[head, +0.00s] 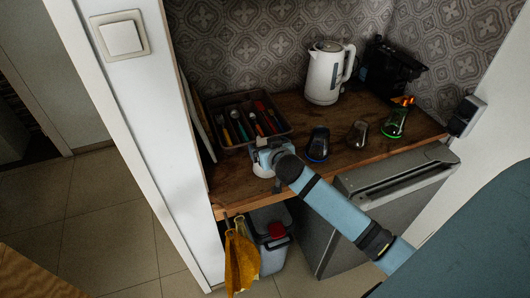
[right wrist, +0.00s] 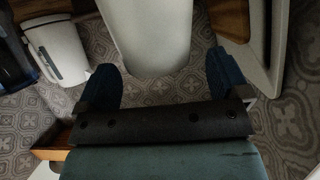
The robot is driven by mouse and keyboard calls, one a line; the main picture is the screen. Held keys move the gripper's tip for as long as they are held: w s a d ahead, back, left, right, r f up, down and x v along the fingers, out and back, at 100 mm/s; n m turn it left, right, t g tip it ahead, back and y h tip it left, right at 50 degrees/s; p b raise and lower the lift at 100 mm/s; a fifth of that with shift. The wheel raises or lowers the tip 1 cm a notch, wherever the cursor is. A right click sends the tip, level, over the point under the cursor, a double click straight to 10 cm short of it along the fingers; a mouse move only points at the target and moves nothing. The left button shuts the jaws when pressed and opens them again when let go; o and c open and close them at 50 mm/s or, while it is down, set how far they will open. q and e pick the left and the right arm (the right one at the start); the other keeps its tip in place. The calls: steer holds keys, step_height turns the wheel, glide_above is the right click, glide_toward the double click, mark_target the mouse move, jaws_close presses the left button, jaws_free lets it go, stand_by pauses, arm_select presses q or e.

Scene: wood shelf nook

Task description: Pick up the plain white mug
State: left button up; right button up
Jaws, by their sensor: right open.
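The plain white mug (head: 263,170) stands at the front edge of the wooden counter in the head view, mostly hidden by my right gripper (head: 266,157). In the right wrist view a plain white rounded body, which looks like the mug (right wrist: 150,35), is at the top centre. There my right gripper (right wrist: 161,80) is open, with one dark blue finger on each side of the white body's lower end. Gaps show between it and both fingers. I cannot tell how deep it sits between them. My left gripper is not in view.
A cutlery tray (head: 207,105) lies behind and left of the mug. A white kettle (head: 322,80) and a dark machine (head: 388,72) stand at the back. Several glasses or cups, including a dark blue one (head: 318,145), stand to the right. Yellow cloths (head: 241,262) hang below the counter edge.

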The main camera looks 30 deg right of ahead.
mark_target(265, 142)
steer(key=x, duration=0.3)
steer(key=shift+w+d+f, duration=0.15)
steer(key=shift+c, duration=0.3)
steer(key=c, duration=1.1)
steer(key=shift+r, duration=0.2)
steer(key=shift+c, duration=0.3)
step_height(265, 142, up, 20)
